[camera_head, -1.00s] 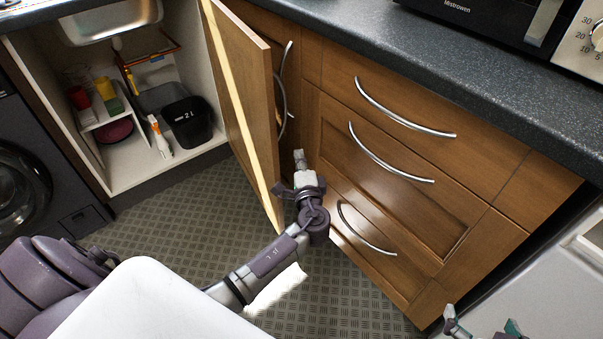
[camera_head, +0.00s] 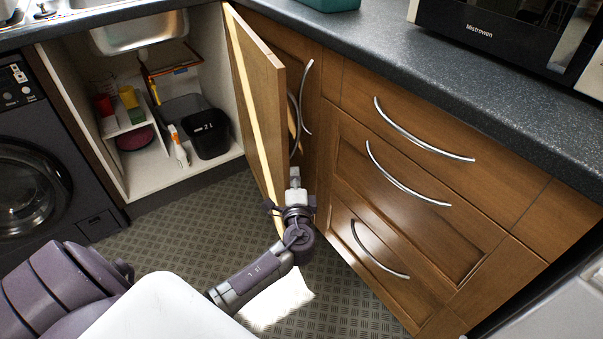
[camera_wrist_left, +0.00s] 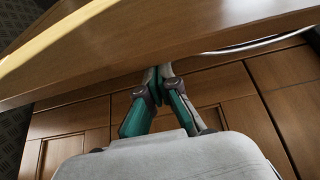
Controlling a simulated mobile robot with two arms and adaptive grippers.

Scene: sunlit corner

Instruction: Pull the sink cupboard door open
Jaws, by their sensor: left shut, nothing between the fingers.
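The sink cupboard door (camera_head: 256,110) stands wide open, swung out to the right, seen nearly edge-on in the head view. Its curved metal handle (camera_head: 294,125) is on the face turned toward the drawers. My left gripper (camera_head: 295,176) is shut and empty, just right of the door's lower part and below the handle. In the left wrist view the shut fingertips (camera_wrist_left: 165,72) are close to the door face (camera_wrist_left: 150,50), with the handle (camera_wrist_left: 265,42) to their right; I cannot tell whether they touch the door. My right gripper is not in view.
The open cupboard (camera_head: 130,187) shows a black bin (camera_head: 208,135), a white-and-orange bottle (camera_head: 178,147) and a small shelf with colored items. A washing machine (camera_head: 40,165) stands left. Drawers (camera_head: 400,190) stand right of the door, under the worktop (camera_head: 480,110). Patterned floor lies in front.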

